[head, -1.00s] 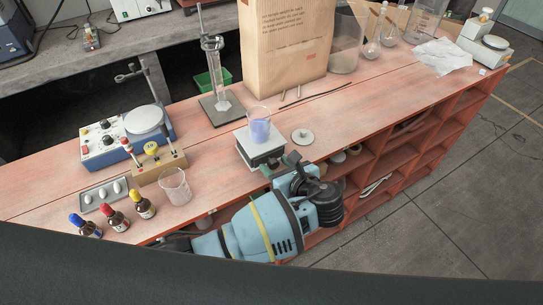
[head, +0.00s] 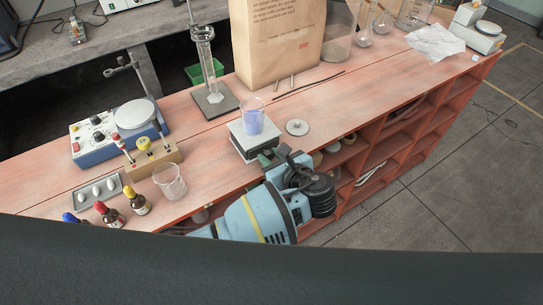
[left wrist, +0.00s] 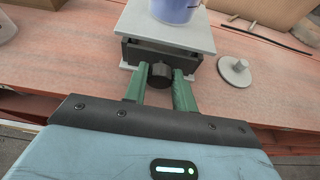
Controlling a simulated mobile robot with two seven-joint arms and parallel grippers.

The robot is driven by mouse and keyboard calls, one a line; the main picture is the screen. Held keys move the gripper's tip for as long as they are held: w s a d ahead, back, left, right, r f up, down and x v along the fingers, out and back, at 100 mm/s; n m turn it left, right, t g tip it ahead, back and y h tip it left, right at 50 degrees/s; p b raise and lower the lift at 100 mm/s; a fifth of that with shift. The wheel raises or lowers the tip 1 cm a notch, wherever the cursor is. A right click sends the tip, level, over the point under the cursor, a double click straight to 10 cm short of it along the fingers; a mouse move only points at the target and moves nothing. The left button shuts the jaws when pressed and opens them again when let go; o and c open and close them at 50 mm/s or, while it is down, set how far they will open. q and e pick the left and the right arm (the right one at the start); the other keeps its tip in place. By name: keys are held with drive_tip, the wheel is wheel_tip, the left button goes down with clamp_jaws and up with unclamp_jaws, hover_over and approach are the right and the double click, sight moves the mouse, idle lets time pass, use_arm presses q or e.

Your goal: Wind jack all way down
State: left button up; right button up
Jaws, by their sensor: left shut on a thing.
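The jack (head: 247,141) stands near the front edge of the bench, with a pale square top plate that also shows in the left wrist view (left wrist: 170,28). A beaker of blue liquid (head: 253,120) stands upright on the plate. The jack's dark round knob (left wrist: 160,75) faces me, low on its front side. My left gripper (left wrist: 160,88) has its green fingers on either side of the knob and is shut on it. In the head view my left gripper (head: 268,158) reaches the jack from the front. My right gripper is not in view.
A grey round lid-like piece with a small stem (head: 297,127) lies right of the jack. An empty beaker (head: 170,182) and dropper bottles (head: 137,201) stand to the left. A stand with a glass cylinder (head: 212,100) and a large paper bag (head: 290,45) stand behind.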

use_arm(q)
drive_tip(key=shift+a+n+t+h, duration=0.15)
drive_tip(key=shift+n+t+h, duration=0.25)
drive_tip(key=shift+n+h, duration=0.55)
drive_tip(key=shift+n+y, duration=0.25)
drive_tip(key=o, duration=1)
drive_tip(key=v, duration=0.8)
drive_tip(key=shift+f, duration=0.1)
